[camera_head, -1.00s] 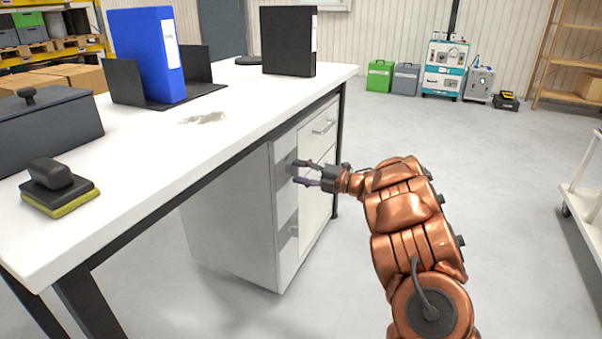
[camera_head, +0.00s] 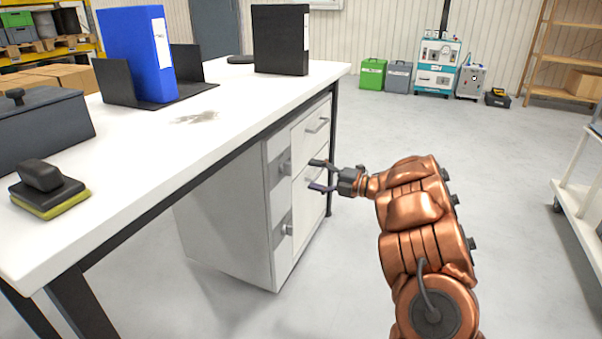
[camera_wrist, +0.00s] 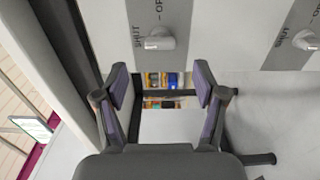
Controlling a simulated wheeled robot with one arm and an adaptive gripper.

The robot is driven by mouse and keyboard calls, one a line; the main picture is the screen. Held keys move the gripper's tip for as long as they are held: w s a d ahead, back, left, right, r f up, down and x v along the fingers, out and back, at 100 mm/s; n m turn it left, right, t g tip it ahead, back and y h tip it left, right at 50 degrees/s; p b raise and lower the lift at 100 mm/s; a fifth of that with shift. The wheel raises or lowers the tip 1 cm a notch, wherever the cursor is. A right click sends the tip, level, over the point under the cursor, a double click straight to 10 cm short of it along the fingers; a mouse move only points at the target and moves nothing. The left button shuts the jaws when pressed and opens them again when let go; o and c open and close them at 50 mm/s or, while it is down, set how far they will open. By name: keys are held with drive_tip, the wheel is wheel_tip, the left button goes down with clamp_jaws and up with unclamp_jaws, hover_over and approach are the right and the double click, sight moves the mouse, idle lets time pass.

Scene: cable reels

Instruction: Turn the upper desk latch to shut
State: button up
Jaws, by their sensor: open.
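The upper latch (camera_head: 284,167) is a small grey knob on a darker plate on the front of the white desk cabinet (camera_head: 225,225). In the wrist view the upper latch (camera_wrist: 160,40) sits beyond and between my fingertips, with the words SHUT and OPEN partly readable beside it. Which mark it points to is hard to tell. The lower latch (camera_head: 287,228) is below it, and shows at the right of the wrist view (camera_wrist: 305,40). My gripper (camera_head: 316,175) is open and empty, to the right of the upper latch and apart from it.
Drawer fronts with bar handles (camera_head: 317,125) lie beside the latch strip, close to my gripper. The desk top (camera_head: 150,150) overhangs the cabinet, with a dark leg (camera_head: 331,150) at its far end. The floor to the right is open up to a white cart (camera_head: 575,190).

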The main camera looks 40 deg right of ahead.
drive_tip(key=shift+v, duration=2.65)
